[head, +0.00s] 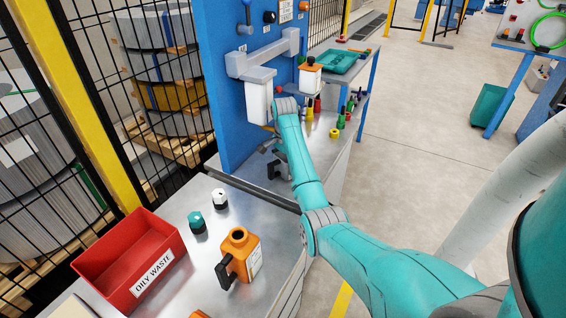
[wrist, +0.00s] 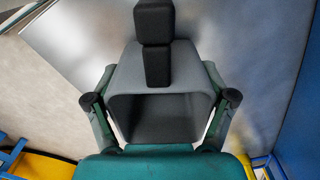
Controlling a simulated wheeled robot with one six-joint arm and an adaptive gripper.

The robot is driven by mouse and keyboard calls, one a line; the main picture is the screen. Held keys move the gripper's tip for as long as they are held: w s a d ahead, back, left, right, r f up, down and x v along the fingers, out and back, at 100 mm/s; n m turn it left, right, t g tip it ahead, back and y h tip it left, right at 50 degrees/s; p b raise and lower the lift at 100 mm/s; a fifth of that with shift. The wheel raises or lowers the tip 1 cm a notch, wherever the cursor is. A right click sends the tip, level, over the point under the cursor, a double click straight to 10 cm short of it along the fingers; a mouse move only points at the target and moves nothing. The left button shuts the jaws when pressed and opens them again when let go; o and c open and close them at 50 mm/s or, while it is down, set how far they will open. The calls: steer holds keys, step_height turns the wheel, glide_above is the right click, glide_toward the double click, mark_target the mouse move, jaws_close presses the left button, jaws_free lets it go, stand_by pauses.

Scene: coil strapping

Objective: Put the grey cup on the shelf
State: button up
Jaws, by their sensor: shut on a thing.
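The grey cup (wrist: 130,78) fills the middle of the wrist view, with its dark hollow facing the camera and a black handle (wrist: 157,62) on its far side. My gripper (wrist: 161,99) has one finger on each side of the cup and is shut on it. In the head view my gripper (head: 272,148) is low beside the blue panel, over the metal bench, largely hidden by my arm. A dark piece beside it may be the cup's handle. A blue-framed shelf unit (head: 366,88) stands beyond the panel; I cannot tell if it is the task's shelf.
A red oily waste bin (head: 165,252), an orange jug (head: 240,250) and two small capped items stand on the near bench (head: 195,265). The blue panel (head: 228,95) carries a grey bracket (head: 262,58). A green tray (head: 338,62) and several small bottles occupy the unit beyond.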

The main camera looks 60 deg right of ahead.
steer(key=shift+w+f, duration=0.1)
steer(key=shift+w, duration=0.05)
steer(key=o, duration=1)
steer(key=shift+f, duration=0.1)
